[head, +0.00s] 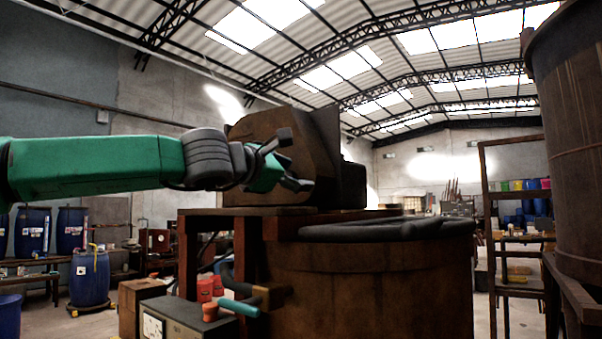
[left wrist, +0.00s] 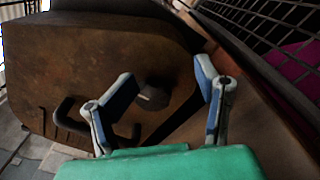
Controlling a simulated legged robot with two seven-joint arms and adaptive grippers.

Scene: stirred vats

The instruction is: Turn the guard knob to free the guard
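A dark round knob (left wrist: 153,95) sticks out of the face of a brown, worn housing (left wrist: 95,65) in the left wrist view. I take it for the guard knob. My left gripper (left wrist: 166,72) is open, and the knob shows between its two fingers, nearer the left one. No contact shows, and the gap in depth is hard to tell. My right gripper is not in view.
A dark bent handle (left wrist: 68,118) sits on the housing beside the knob. A wooden stand (head: 245,225) is under the housing. Another large vat (head: 570,130) stands at the right. Blue drums (head: 90,277) are at the left.

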